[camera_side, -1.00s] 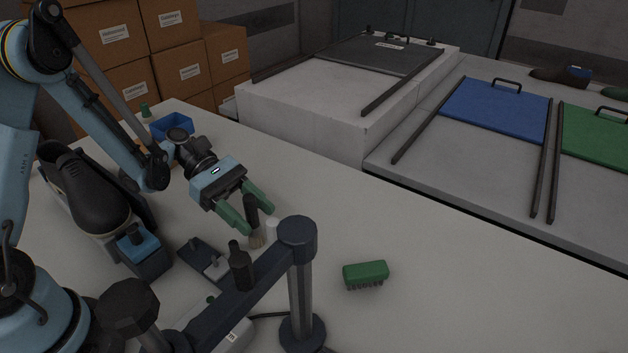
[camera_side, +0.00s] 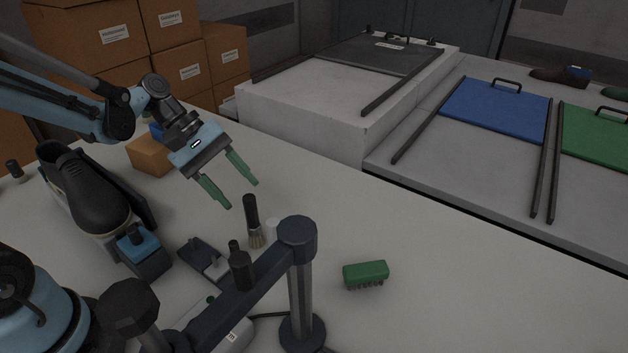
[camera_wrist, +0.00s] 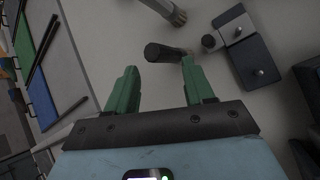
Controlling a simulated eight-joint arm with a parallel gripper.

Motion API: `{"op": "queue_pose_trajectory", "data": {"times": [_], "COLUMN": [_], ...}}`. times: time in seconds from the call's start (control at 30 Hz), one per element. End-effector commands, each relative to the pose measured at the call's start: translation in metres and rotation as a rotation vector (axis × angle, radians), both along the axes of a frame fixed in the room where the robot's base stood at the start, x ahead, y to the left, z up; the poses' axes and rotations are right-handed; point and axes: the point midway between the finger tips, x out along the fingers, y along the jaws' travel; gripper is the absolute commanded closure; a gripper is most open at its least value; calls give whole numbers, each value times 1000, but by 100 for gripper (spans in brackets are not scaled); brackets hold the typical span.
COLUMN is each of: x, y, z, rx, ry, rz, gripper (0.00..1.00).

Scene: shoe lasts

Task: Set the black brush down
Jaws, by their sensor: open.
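My gripper (camera_side: 243,194) has two green fingers, spread apart and empty. It is above and to the left of the brush, clear of it. In the wrist view the gripper (camera_wrist: 160,75) has nothing between its fingers.
A dark rail with a post (camera_side: 298,270) stands close in front of the brush. A green brush (camera_side: 366,272) lies to the right. A black shoe (camera_side: 88,190) sits on a stand at left.

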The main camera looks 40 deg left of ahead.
Motion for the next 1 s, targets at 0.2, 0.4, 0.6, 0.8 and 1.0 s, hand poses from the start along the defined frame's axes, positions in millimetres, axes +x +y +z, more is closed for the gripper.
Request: {"op": "queue_pose_trajectory", "data": {"times": [0.2, 0.4, 0.6, 0.8, 1.0], "x": [-13, -26, -38, -44, -44], "y": [3, 11, 24, 32, 34], "z": [9, 17, 28, 37, 40], "rx": [244, 486, 773, 974, 1028], "ry": [-202, -389, -595, -728, -761], "rz": [-156, -341, -594, -787, -840], "gripper": [47, 47, 47, 47, 47]}}
